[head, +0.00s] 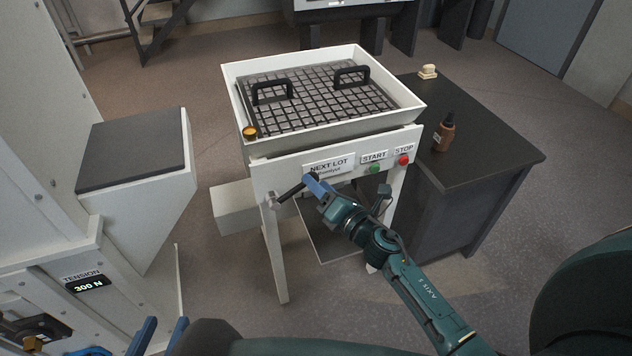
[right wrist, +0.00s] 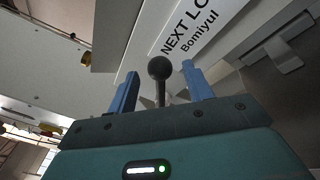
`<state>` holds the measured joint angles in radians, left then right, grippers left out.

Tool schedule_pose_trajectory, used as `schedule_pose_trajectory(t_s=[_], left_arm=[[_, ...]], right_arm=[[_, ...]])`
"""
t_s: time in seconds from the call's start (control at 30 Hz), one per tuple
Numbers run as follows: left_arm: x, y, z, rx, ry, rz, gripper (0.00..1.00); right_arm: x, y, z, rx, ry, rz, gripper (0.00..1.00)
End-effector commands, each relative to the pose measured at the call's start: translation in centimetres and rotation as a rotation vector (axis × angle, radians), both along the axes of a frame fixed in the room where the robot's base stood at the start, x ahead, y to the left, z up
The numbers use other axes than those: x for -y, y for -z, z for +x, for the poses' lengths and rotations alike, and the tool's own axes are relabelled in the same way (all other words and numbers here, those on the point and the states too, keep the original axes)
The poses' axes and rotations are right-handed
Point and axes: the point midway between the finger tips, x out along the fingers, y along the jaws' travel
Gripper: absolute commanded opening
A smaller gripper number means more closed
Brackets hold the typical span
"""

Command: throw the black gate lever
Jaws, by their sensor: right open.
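The black gate lever (head: 291,190) sticks out from a silver pivot at the left end of the sifter's white front rail and slants up to the right. Its round black knob (right wrist: 159,68) shows in the right wrist view. My right gripper (head: 314,183) is at the knob end of the lever. In the right wrist view its blue fingers (right wrist: 160,88) are open, one on each side of the knob, with gaps on both sides. My left gripper (head: 160,338) is at the bottom left, its blue fingers apart and nothing seen between them; its lower part is cut off.
The white sifter tray (head: 235,88) holds a dark grid with two black handles. The front rail carries a NEXT LOT label (head: 328,164), a green START button (head: 375,169) and a red STOP button (head: 404,160). A dark bench (head: 495,150) with a brown bottle (head: 445,133) stands right.

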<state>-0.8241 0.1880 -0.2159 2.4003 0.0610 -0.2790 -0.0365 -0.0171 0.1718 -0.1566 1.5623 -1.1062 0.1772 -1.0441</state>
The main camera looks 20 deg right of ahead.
Motion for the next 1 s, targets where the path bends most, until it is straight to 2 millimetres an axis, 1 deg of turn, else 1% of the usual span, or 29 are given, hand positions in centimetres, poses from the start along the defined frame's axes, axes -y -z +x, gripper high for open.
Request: schedule_pose_trajectory(t_s=[0.03,0.1,0.2,0.47,0.57,1.0], left_arm=[[0.0,0.1,0.0,-0.001,0.000,0.001,0.36],[0.0,0.2,0.0,-0.002,0.001,0.003,0.36],[0.0,0.2,0.0,-0.003,0.001,0.003,0.36],[0.0,0.2,0.0,-0.004,0.002,0.004,0.36],[0.0,0.2,0.0,-0.004,0.002,0.004,0.36],[0.1,0.1,0.1,0.000,0.003,0.002,0.36]], right_arm=[[-0.2,0.0,0.6,0.000,0.001,0.001,0.51],[-0.4,0.0,1.1,0.000,0.001,0.001,0.51],[-0.5,0.0,1.5,0.000,0.000,0.001,0.51],[-0.6,0.0,1.6,-0.001,0.000,0.002,0.51],[-0.6,0.0,1.6,-0.001,0.000,0.002,0.44],[-0.6,0.0,1.6,-0.001,0.000,0.002,0.08]])
